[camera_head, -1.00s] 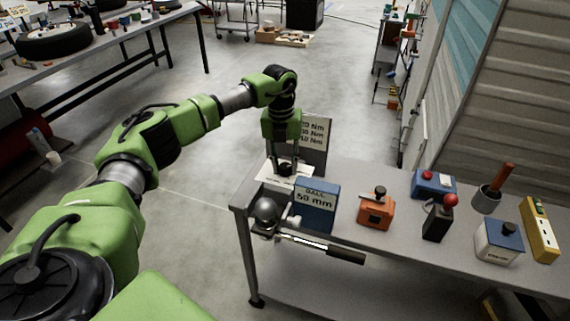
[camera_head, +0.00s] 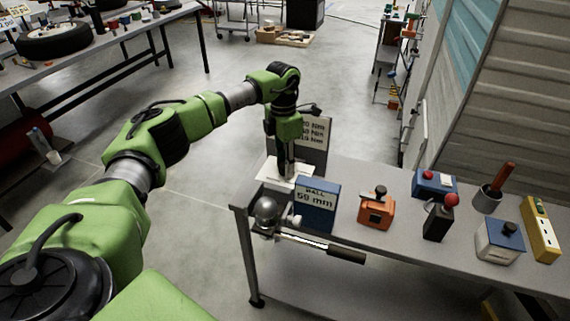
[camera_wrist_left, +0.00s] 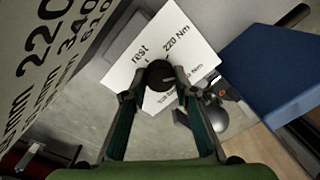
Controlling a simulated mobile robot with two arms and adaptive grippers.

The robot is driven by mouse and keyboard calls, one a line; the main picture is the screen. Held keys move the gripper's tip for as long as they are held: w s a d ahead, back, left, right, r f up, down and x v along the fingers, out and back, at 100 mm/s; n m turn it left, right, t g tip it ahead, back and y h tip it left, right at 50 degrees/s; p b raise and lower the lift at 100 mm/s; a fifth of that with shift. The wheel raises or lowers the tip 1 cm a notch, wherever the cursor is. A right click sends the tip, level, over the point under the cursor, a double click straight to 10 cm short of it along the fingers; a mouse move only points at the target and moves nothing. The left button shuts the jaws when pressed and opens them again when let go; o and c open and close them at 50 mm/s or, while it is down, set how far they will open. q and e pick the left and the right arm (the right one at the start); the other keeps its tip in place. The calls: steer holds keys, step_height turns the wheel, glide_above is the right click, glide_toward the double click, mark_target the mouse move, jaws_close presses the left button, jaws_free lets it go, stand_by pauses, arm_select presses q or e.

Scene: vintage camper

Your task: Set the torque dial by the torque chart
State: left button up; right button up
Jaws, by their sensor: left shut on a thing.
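My left gripper (camera_head: 287,172) points down and is shut on the round dark torque dial (camera_wrist_left: 160,75). The dial sits on a white plate (camera_wrist_left: 120,75) with labels around it: "rest", "220 Nm" and smaller Nm labels that are hard to read. I cannot tell which mark the dial points to. In the head view the gripper hides the dial, and part of the white plate (camera_head: 270,172) shows. The torque chart (camera_head: 316,135) stands upright behind, partly hidden by my arm. In the wrist view the chart (camera_wrist_left: 40,62) shows cropped lines of large numbers. My right gripper is out of view.
A blue block (camera_head: 318,207) labelled "BALL 50 mm" stands close right of the dial. A grey hitch ball (camera_head: 265,211) and a black-handled bar (camera_head: 345,254) are at the bench's front edge. An orange box (camera_head: 376,210) and several other devices stand further right.

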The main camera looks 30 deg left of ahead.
arm_select(q)
steer(key=m, duration=0.4)
steer(key=shift+w+m, duration=0.1)
steer(key=shift+m, duration=0.2)
steer(key=m, duration=0.4)
steer(key=shift+m+b, duration=0.3)
steer(key=shift+b, duration=0.05)
steer(key=m, duration=0.4)
steer(key=shift+m+y, duration=0.3)
steer(key=shift+w+m, duration=0.1)
steer(key=shift+m, duration=1.9)
steer(key=shift+r, duration=0.1)
steer(key=o, duration=1.1)
steer(key=shift+d, duration=0.1)
steer(key=r, duration=1.2)
steer(key=shift+w+d, duration=0.1)
steer(key=shift+w, duration=0.15)
